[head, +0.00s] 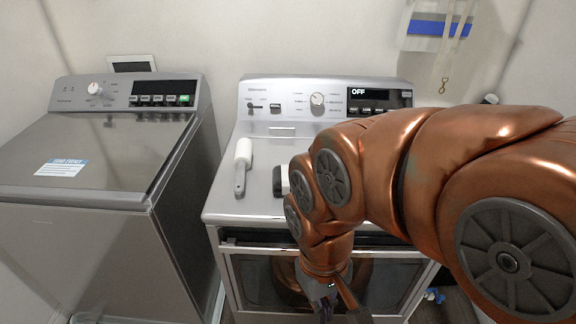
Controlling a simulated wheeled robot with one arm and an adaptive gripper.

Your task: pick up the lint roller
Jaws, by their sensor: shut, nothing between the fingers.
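The lint roller (241,167) lies on the top of the right-hand machine, left of its middle. Its white roll points to the back and its grey handle to the front edge. My gripper (337,312) is low in front of that machine's front door, below the top surface and to the right of the lint roller. It points down and is apart from the lint roller. Its fingertips run to the bottom edge of the picture. It is shut and empty.
A dark and white object (280,181) lies right of the lint roller, partly hidden by my arm. The right machine (262,207) has a raised control panel (290,98) behind. A left machine (95,160) stands beside it. Small blue and white items (433,296) lie on the floor at right.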

